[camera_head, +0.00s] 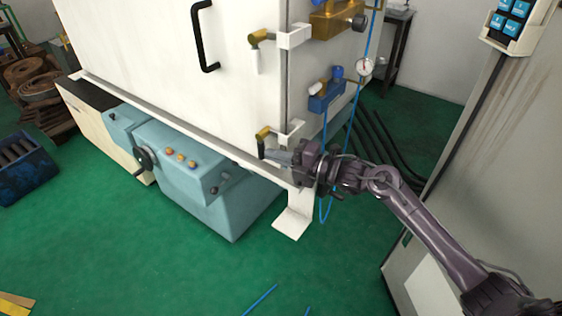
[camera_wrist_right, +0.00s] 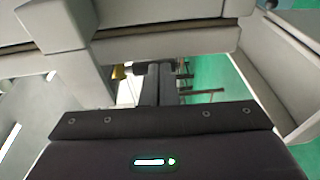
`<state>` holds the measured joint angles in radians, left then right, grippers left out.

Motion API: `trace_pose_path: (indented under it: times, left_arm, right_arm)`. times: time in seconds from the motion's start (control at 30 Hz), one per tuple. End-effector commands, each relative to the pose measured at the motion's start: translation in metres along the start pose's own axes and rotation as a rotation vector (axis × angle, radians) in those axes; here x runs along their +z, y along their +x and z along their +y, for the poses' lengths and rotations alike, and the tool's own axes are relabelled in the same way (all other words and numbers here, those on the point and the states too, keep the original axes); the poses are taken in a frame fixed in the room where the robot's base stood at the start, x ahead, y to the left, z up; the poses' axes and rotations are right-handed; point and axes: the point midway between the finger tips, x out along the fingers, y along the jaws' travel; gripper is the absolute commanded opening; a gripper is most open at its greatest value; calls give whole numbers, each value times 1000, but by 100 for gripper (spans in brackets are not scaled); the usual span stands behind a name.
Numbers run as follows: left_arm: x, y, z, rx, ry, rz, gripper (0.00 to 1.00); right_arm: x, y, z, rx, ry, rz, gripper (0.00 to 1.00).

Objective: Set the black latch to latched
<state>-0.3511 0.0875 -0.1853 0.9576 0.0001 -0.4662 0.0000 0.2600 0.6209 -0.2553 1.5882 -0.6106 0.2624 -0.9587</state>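The black latch (camera_head: 261,147) is low on the white cabinet's front near its right edge, with a gold pivot and a dark handle hanging down. My right gripper (camera_head: 274,156) comes in from the right, its fingertips close beside the lower end of that handle; I cannot tell if they touch. In the right wrist view the two dark fingers (camera_wrist_right: 160,84) lie close together with no clear gap and nothing visible between them. A small gold part (camera_wrist_right: 119,72) shows left of the fingers there. My left gripper is not in view.
A second gold latch with a cream handle (camera_head: 257,58) sits higher on the same edge. A blue valve (camera_head: 326,96), gauge (camera_head: 364,66) and blue hose are close right of the edge. A white foot (camera_head: 293,222) stands below. A grey cabinet (camera_head: 480,150) stands at right.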

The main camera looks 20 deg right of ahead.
Motion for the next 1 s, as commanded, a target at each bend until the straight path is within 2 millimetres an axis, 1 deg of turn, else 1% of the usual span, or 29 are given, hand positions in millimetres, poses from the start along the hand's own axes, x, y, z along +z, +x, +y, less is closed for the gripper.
trace_pose_path:
  times: [0.1,0.37,0.47,0.57,0.8,0.9,1.0]
  left_arm:
    - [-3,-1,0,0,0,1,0]
    - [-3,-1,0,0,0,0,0]
    - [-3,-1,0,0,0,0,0]
    - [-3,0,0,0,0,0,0]
    - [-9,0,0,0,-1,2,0]
    - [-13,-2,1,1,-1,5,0]
    - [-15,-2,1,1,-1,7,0]
  right_arm:
    - [-1,2,1,7,-1,1,0]
    - [-1,2,2,7,-1,1,0]
    - [-1,-2,1,6,-2,0,0]
    - [0,-13,-1,3,-1,-1,0]
    - [-1,-57,-2,2,-2,-1,0]
    - [0,-70,-1,5,0,-2,0]
    - [-1,-78,0,6,-1,-1,0]
